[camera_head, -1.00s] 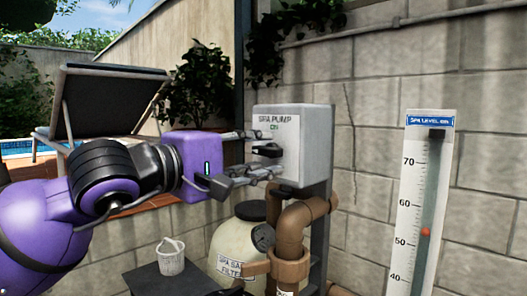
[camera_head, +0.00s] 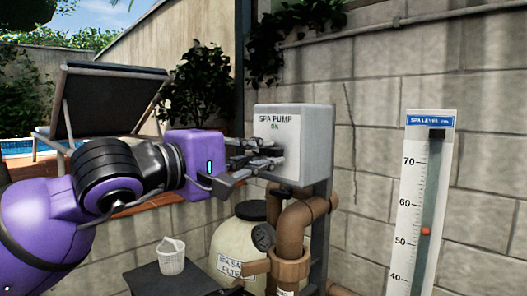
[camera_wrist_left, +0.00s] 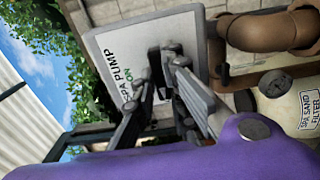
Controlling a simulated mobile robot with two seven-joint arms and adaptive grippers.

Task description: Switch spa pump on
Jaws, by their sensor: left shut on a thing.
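The spa pump box (camera_head: 308,145) is a light grey box with "SPA PUMP" and a green "ON" on its front, fixed to a post by the wall. My left gripper (camera_head: 270,158) is at its front face, its fingers closed in on the dark switch knob (camera_wrist_left: 154,62). In the head view the fingers hide the knob; the left wrist view shows only part of it between the fingertips. The knob's exact angle cannot be told. My right gripper is in neither view.
Brown pipes (camera_head: 293,232) and the spa sand filter (camera_head: 228,248) stand below the box. A small white bucket (camera_head: 171,262) sits on a dark table (camera_head: 150,283). A spa level gauge (camera_head: 411,190) hangs at the right. A lounger (camera_head: 108,100) stands behind my arm.

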